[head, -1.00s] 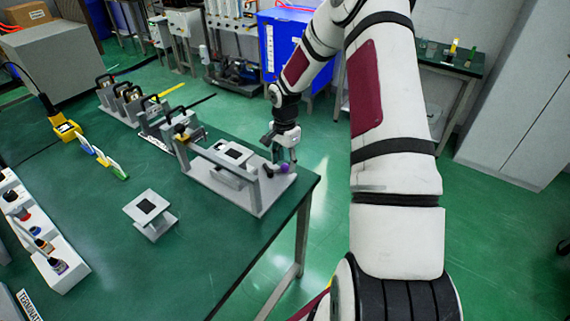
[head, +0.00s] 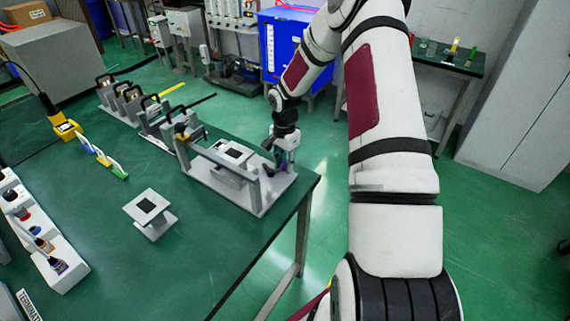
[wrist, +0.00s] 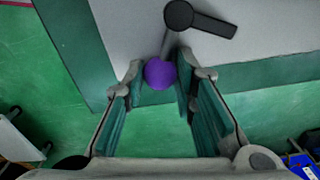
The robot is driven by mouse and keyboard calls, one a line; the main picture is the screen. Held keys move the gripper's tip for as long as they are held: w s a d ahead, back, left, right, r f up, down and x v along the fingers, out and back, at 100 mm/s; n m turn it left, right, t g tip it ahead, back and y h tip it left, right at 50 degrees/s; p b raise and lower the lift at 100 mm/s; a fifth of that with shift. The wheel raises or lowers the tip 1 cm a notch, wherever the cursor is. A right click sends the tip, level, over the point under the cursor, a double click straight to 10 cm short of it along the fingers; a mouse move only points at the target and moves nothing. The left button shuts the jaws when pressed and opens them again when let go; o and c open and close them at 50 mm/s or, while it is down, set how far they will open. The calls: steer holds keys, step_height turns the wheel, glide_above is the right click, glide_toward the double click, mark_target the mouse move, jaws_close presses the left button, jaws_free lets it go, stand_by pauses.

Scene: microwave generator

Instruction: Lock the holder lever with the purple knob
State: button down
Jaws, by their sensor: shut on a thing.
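The purple knob (wrist: 160,74) sits at the end of a short grey lever (wrist: 171,45) with a dark pivot piece (wrist: 179,15) in the wrist view. My gripper (wrist: 160,82) has its fingertips on both sides of the knob and is shut on it. In the head view my gripper (head: 281,162) is low at the right end of the grey holder (head: 268,202), and its fingers mostly cover the knob. A grey block with a dark square (head: 232,153) sits within the holder frame.
A small grey stand (head: 150,212) is on the green table (head: 210,255) left of the holder. Several clamp fixtures (head: 125,100) stand behind. A white connector panel (head: 45,240) is at the left. The table's right edge is close to the holder.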

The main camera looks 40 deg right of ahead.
mark_target(284, 163)
steer(key=shift+w+n, duration=0.25)
steer(key=shift+n, duration=0.15)
steer(key=c, duration=1.3)
jaws_free()
step_height(284, 163, up, 12)
steer(key=shift+c, duration=0.2)
